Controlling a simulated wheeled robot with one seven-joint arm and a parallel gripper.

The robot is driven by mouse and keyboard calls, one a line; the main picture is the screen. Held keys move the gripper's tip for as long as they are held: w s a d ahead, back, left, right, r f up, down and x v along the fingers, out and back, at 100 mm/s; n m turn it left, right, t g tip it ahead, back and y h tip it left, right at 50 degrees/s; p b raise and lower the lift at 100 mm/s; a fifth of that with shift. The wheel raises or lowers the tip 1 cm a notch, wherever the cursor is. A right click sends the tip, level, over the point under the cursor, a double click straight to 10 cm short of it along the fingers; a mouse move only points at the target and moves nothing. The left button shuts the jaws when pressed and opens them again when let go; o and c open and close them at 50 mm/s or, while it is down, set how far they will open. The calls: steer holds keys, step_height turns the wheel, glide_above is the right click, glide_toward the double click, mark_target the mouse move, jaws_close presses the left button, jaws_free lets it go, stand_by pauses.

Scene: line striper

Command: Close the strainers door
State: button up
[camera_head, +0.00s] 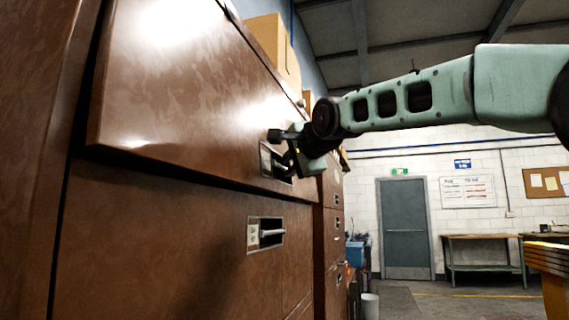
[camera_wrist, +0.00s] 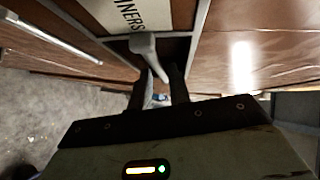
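The strainers door (camera_head: 185,85) is a brown panel in the upper cabinet. Its left edge stands out from the frame, so it is slightly open. Its label, partly cut off, reads "NERS" in the wrist view (camera_wrist: 135,12). A grey handle (camera_wrist: 152,58) sits in a recess by the label. My gripper (camera_head: 283,160) is at this handle near the door's right end. In the wrist view its two dark fingers (camera_wrist: 162,80) lie either side of the handle's lower end. Whether they press on it is hard to see.
A closed brown door with its own handle (camera_head: 268,233) lies just below. More brown cabinets (camera_head: 332,225) stand beyond to the right. A cardboard box (camera_head: 273,48) sits on top. The floor (camera_head: 450,300) to the right is mostly open, before a grey door (camera_head: 405,228) and workbenches (camera_head: 482,238).

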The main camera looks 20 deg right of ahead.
mark_target(273, 171)
steer(key=shift+x, duration=1.4)
steer(key=shift+c, duration=0.3)
jaws_close()
steer(key=shift+w+a+f+b, duration=0.45)
steer(key=shift+a+b, duration=0.15)
steer(key=shift+b, duration=0.15)
steer(key=shift+w+a+r+m+t+b, duration=0.15)
steer(key=shift+w+a+m+t+b, duration=0.25)
steer(key=shift+a+b, duration=0.15)
steer(key=shift+r, duration=0.15)
steer(key=shift+o, duration=0.3)
jaws_free()
steer(key=shift+a, duration=0.1)
